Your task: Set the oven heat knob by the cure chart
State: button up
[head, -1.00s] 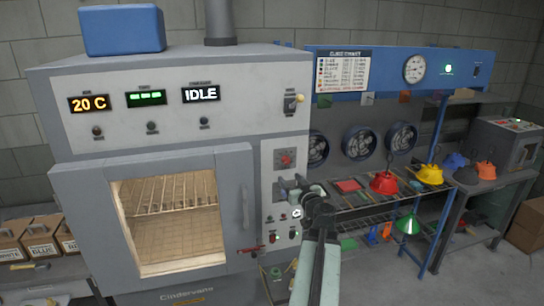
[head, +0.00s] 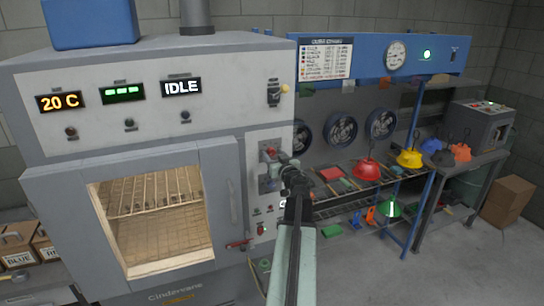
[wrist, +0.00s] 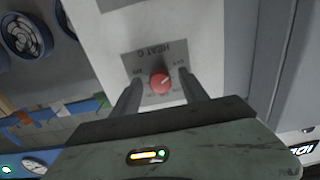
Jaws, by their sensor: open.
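The red heat knob (wrist: 160,82) sits on a dark plate marked HEAT C on the oven's light side panel. In the head view my gripper (head: 270,168) is at the panel, right of the oven door. The cure chart (head: 326,60) hangs on the blue hood; its rows are too small to read. The oven display (head: 59,102) reads 20 C.
The oven door (head: 220,195) with its handle is left of my arm. To the right is a rack with a red hood (head: 367,169) and a yellow hood (head: 409,158). Open floor lies at the lower right.

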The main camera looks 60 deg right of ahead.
grip_shut()
dwell(0.3)
